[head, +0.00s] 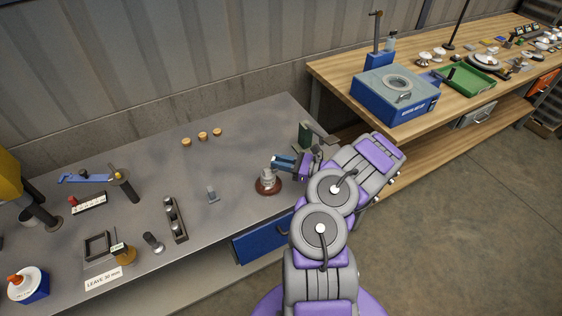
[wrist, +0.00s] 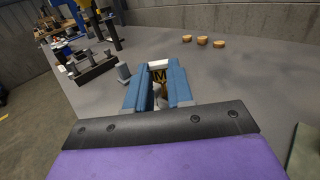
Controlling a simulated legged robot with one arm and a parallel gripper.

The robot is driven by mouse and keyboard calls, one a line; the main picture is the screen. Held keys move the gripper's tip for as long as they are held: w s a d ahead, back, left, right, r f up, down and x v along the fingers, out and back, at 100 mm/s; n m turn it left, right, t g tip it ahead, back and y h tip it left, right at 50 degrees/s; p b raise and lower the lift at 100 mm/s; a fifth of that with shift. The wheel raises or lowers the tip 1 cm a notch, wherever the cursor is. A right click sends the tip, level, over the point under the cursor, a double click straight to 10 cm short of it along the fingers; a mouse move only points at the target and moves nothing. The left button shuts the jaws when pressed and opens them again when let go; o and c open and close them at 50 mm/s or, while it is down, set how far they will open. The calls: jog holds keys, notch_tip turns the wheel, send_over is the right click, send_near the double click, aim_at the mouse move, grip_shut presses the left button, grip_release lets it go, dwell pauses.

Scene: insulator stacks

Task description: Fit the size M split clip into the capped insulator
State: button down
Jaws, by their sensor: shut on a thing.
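The capped insulator (head: 267,185) stands upright on the grey bench, with a red-brown disc and a grey metal cap on top. My gripper (head: 282,162) is just above and to the right of its cap. In the wrist view, my two blue fingers are shut on the split clip (wrist: 160,77), a dark yellowish piece marked M. A pale piece shows at the fingertips, and I cannot tell which thing it belongs to. The insulator's disc is hidden in the wrist view. I cannot tell whether the clip touches the cap.
Three small tan discs (head: 202,136) lie near the wall. A dark rack (head: 174,220) with metal posts and a small grey bracket (head: 211,194) are left of the insulator. A wooden bench (head: 335,75) is at the right.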

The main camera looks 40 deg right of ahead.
jog(key=shift+f+b, duration=0.55)
jog(key=shift+f, duration=0.5)
jog(key=c, duration=0.9)
grip_release()
jog(key=p+v, duration=0.2)
jog(key=v, duration=1.5)
jog(key=shift+s, duration=0.15)
